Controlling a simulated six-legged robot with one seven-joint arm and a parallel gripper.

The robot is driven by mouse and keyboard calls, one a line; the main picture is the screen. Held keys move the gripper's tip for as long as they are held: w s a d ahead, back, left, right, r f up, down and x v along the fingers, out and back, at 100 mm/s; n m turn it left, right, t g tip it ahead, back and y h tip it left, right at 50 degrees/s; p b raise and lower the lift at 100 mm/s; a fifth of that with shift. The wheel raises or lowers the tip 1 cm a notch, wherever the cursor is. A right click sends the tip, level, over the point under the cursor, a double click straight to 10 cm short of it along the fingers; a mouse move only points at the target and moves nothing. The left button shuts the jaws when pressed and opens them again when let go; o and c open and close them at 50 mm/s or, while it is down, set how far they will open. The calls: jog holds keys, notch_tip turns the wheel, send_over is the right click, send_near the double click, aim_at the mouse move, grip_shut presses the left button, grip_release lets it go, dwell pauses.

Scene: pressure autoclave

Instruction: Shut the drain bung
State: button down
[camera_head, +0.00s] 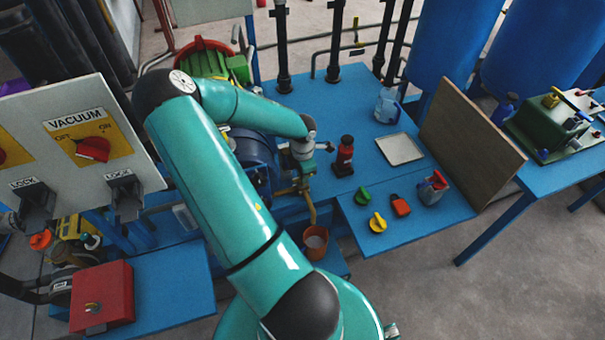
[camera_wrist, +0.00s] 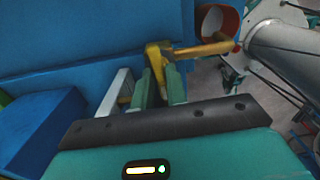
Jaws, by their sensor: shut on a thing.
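My gripper (camera_wrist: 160,78) has its two green fingers close together around a brass-yellow fitting, which looks like the drain bung (camera_wrist: 154,55). A yellow pipe (camera_wrist: 205,49) runs right from this fitting toward an orange bucket (camera_wrist: 232,20). The fingers hide part of the fitting, so I cannot tell how far it is turned. In the head view, my wrist and gripper are at the blue vessel (camera_head: 254,160), beside the bent brass pipe (camera_head: 310,205). The orange bucket (camera_head: 315,243) stands below the pipe. My arm covers much of the vessel.
A blue bench (camera_head: 365,165) at the right holds a red-black bottle (camera_head: 344,155), a white tray (camera_head: 400,149) and several coloured knobs. A brown board (camera_head: 470,140) stands upright there. A vacuum panel (camera_head: 95,140) and a red box (camera_head: 102,297) are at the left.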

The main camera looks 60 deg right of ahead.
jog(key=shift+m, duration=0.4)
jog(key=c, duration=1.4)
grip_release()
notch_tip(320, 180, up, 14)
jog(key=shift+f, duration=0.1)
